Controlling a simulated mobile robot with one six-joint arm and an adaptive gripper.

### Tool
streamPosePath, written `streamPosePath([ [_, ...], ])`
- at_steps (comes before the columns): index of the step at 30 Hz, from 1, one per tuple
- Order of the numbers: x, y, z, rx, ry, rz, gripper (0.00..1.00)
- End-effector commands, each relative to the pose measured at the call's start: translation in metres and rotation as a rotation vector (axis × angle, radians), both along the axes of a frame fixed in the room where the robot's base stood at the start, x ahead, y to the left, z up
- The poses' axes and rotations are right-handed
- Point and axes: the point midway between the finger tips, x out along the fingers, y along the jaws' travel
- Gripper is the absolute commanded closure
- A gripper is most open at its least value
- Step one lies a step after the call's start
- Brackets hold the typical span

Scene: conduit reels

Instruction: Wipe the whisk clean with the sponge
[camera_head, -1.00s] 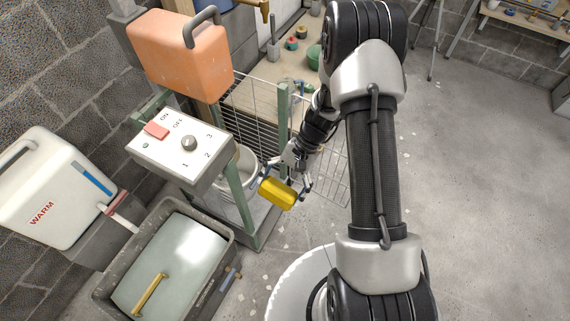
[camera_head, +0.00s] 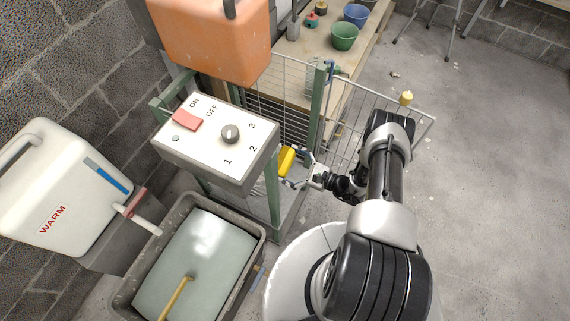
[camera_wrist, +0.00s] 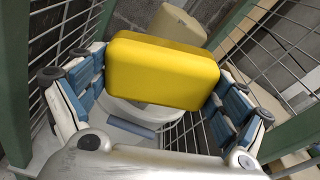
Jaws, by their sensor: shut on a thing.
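A yellow sponge (camera_head: 287,160) is between the fingers of my gripper (camera_head: 293,167), behind the right side of the control box in the head view. In the wrist view the sponge (camera_wrist: 162,72) is a rounded yellow block. The blue-padded fingers press on its left and right ends. My gripper is shut on it and holds it up inside the green-framed wire stand, above a pale round container (camera_wrist: 150,113). I cannot make out a whisk in any view. The control box and the sponge hide part of the stand's inside.
A white control box (camera_head: 220,140) with a red switch and knob is close left of my gripper. An orange tank (camera_head: 215,35) hangs above it. A basin of water (camera_head: 258,228) stands below. A wire panel (camera_head: 370,130) is behind my arm. Open floor lies right.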

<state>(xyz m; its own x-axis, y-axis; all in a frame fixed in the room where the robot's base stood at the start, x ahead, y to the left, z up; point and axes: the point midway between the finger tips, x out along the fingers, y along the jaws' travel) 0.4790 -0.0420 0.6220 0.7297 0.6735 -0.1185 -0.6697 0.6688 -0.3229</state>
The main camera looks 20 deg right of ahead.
Motion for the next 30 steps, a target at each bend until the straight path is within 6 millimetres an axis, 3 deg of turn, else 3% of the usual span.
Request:
streamPosePath([
  [18, 0.036, 0.038, 0.0, 0.003, -0.001, 0.003, 0.36],
  [30, 0.042, 0.043, 0.0, 0.003, -0.001, 0.001, 0.36],
])
